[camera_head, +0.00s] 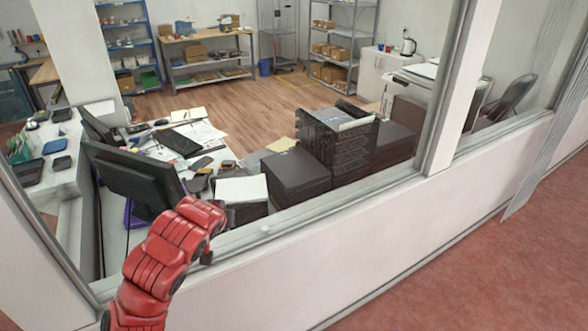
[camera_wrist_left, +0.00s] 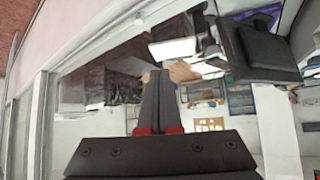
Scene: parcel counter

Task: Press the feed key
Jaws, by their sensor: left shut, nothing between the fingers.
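No feed key can be made out in either view. A small dark device with a white top (camera_head: 243,189) stands on the counter behind the window frame; I cannot tell whether it carries the key. My red left arm reaches up from the lower left, its end just left of that device. The left gripper's two dark fingers (camera_wrist_left: 157,78) are together and empty in the left wrist view, pointing into the office. In the head view the arm mostly hides the gripper. My right gripper is in neither view.
A black monitor (camera_head: 134,180) stands close left of my arm, and it also shows in the left wrist view (camera_wrist_left: 258,50). Dark boxes (camera_head: 296,177) stand to the right. The window sill (camera_head: 330,204) runs along the front. Papers and a keyboard (camera_head: 180,143) lie behind.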

